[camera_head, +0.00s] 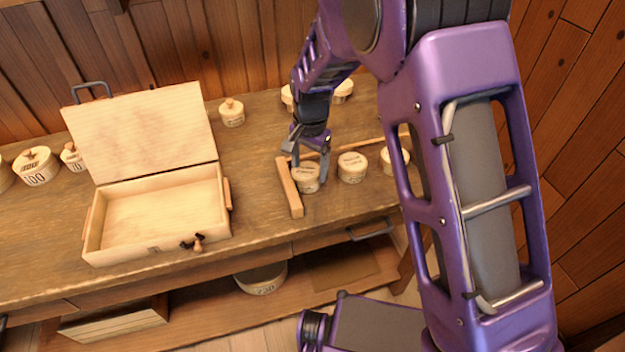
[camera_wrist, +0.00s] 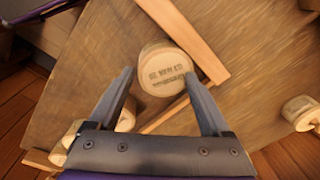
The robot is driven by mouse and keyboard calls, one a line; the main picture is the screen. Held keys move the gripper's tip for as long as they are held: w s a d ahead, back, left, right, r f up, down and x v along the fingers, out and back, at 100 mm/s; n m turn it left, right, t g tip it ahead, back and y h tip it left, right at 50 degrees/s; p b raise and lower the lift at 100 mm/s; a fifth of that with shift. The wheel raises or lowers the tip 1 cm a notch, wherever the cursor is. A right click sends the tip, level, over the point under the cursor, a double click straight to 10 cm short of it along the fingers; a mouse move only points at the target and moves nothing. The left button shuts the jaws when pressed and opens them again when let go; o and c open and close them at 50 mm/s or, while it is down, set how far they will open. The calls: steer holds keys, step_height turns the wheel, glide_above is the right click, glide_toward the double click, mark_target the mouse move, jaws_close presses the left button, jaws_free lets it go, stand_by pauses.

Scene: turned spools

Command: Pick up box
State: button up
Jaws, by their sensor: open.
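A small round wooden box (camera_head: 306,179) with dark lettering on it stands on the workbench, just below my gripper (camera_head: 306,160). In the wrist view the same round box (camera_wrist: 164,72) shows between and slightly beyond the two fingertips, with its lettering facing me. My gripper is open, one finger on each side of the box in that view. I cannot tell whether a finger touches it. Two similar round boxes, a middle one (camera_head: 352,168) and a right one (camera_head: 394,161), stand to its right in the head view, the last partly hidden by my arm.
A wooden strip (camera_head: 289,188) lies close left of the nearest round box; a thinner strip (camera_head: 350,147) runs behind the row. An open hinged wooden case (camera_head: 226,195) stands left on the workbench (camera_head: 262,232). More lidded round boxes (camera_head: 232,113) stand at the back.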

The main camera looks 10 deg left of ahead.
mark_target(317, 175)
steer(key=f, duration=0.1)
steer(key=d+f, duration=0.2)
steer(key=shift+s+f, duration=0.4)
steer(key=c, duration=1.2)
steer(key=shift+g, duration=0.3)
steer(key=r, duration=0.9)
steer(key=shift+w+a+r+p, duration=0.2)
steer(key=shift+w+a+p, duration=0.15)
steer(key=shift+w+a, duration=0.05)
jaws_close()
steer(key=shift+a+r, duration=0.1)
steer(key=shift+r, duration=0.25)
steer(key=o, duration=0.9)
jaws_free()
